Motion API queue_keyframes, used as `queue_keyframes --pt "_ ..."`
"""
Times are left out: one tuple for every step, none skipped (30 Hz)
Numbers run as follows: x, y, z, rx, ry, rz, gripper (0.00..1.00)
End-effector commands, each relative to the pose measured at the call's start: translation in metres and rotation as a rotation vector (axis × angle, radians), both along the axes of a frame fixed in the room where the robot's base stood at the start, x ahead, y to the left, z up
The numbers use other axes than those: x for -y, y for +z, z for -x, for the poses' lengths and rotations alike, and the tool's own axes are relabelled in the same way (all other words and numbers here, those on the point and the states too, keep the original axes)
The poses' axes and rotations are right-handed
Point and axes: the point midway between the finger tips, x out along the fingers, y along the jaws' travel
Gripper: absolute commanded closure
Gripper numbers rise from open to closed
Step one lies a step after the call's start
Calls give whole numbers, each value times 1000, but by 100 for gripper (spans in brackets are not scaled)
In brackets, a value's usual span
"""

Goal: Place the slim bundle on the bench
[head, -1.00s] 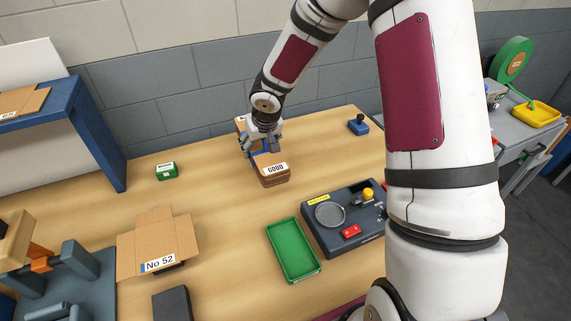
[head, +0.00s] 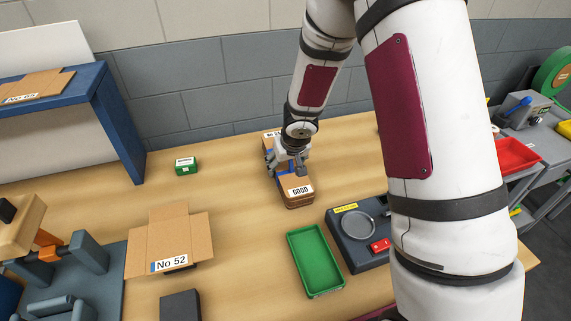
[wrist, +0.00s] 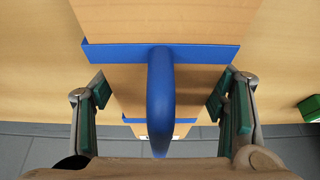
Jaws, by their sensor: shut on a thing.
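The slim bundle (head: 297,198) is a brown wooden stack with a white "GOOD" label at its near end. My gripper (head: 287,165) is over its middle, and another label shows beyond the gripper. In the wrist view the bundle (wrist: 160,22) has pale wood, a blue band and a raised blue grip. The bench (head: 235,230) is a light wood top below. I cannot tell whether the bundle's underside touches it.
An open carton marked "No 52" (head: 170,243) and a green tray (head: 317,262) lie nearer. A dark control panel (head: 350,235) is right of the tray. A small green box (head: 186,165) and a blue stand (head: 120,120) are left. Bench between box and bundle is clear.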

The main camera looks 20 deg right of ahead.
Motion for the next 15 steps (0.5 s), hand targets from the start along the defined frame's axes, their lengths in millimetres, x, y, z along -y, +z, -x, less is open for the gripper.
queue_keyframes --pt "0 1 0 1 0 0 66" --pt "0 1 0 1 0 0 66" --pt "0 0 0 1 0 0 66" --pt "0 0 -1 1 0 0 66" --pt "0 -1 -1 1 1 0 66" --pt "0 -2 -1 1 1 0 66" --pt "0 -2 -1 0 1 0 66" --pt "0 -2 -1 0 1 0 66" --pt "0 -3 -1 0 1 0 66" --pt "0 -3 0 0 1 0 29" --pt "0 -2 0 0 1 0 22" --pt "0 -2 0 0 1 0 14" --pt "0 -2 0 0 1 0 14" --pt "0 -2 0 0 1 0 14" --pt "0 -2 0 0 1 0 14"
